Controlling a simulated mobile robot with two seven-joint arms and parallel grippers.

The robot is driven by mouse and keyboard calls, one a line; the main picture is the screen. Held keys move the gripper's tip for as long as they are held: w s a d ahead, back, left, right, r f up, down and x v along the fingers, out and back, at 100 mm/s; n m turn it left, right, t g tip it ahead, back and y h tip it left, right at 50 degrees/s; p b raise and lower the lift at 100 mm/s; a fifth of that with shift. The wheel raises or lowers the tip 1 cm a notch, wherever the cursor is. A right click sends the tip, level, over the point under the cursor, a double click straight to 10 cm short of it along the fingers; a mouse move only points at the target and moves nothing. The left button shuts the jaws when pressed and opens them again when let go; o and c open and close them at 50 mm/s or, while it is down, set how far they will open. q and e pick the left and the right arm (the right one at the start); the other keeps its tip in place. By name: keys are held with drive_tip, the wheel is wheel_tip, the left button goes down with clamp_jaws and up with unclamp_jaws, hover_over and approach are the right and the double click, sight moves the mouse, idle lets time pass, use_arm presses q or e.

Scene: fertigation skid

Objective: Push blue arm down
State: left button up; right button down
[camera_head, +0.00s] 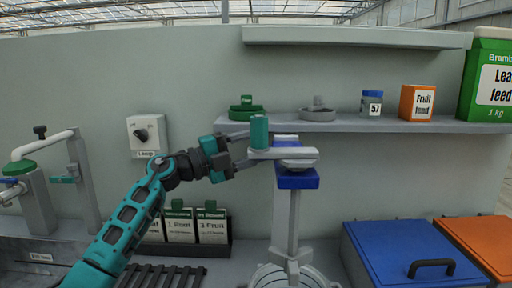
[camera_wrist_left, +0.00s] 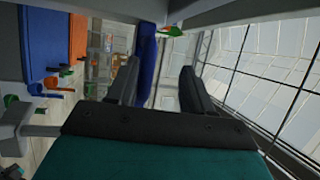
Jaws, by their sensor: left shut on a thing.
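A blue block (camera_head: 297,180), seemingly the blue arm, sits near the top of a grey stand (camera_head: 286,215) in the head view. Just above it a pale grey bar (camera_head: 285,154) reaches left, with a green cylinder (camera_head: 259,133) at its left end. My left gripper (camera_head: 244,150) comes from the left, its fingers at the bar's left end, above and left of the blue block. In the left wrist view a blue strip (camera_wrist_left: 147,65) shows between the fingers (camera_wrist_left: 158,85), close to the left one. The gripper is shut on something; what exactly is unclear. My right gripper is out of view.
A blue crate (camera_head: 400,250) stands at lower right. A switch box (camera_head: 147,134) is on the wall; white packs (camera_head: 212,228) stand below my arm.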

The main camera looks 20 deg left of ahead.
use_arm(q)
drive_tip(key=b+v, duration=0.2)
drive_tip(key=v, duration=1.2)
drive_tip(key=shift+b, duration=0.4)
idle(0.5)
idle(0.5)
